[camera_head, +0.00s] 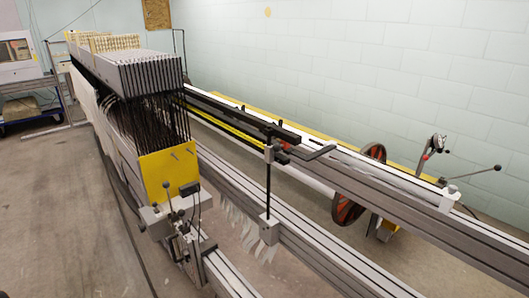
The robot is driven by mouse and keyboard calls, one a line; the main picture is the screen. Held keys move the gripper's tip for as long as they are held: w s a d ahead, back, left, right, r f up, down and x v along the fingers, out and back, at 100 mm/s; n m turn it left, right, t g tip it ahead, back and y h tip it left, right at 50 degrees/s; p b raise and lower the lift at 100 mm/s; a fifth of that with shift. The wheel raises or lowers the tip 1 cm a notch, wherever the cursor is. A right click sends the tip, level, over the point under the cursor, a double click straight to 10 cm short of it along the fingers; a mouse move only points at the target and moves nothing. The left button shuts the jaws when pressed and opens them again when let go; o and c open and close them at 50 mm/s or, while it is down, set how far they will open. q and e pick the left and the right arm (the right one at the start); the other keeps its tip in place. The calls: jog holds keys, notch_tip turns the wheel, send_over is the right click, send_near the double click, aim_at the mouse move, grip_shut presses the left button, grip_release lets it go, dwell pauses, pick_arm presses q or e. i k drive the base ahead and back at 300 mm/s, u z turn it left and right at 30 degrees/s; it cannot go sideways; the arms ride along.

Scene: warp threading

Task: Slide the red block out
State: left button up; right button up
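No separate red block can be made out in the head view. A small red part (425,157) shows on the lever fitting at the right of the machine, but I cannot tell whether it is the block. A red-orange wheel (348,212) sits under the right-hand rail. Neither of my grippers is in view.
A long warp-threading machine with a grey frame stack (140,74) and a yellow end plate (168,174) fills the middle. Its long rail (400,196) runs to the lower right. An upright black post (268,185) stands before it. Bare floor (45,215) lies at the left.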

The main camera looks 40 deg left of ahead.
aim_at(277, 148)
jog(key=u, duration=0.7)
jog(key=i, duration=0.35)
jog(key=z, duration=0.05)
jog(key=k, duration=0.85)
jog(key=u, duration=1.2)
jog(key=i, duration=1)
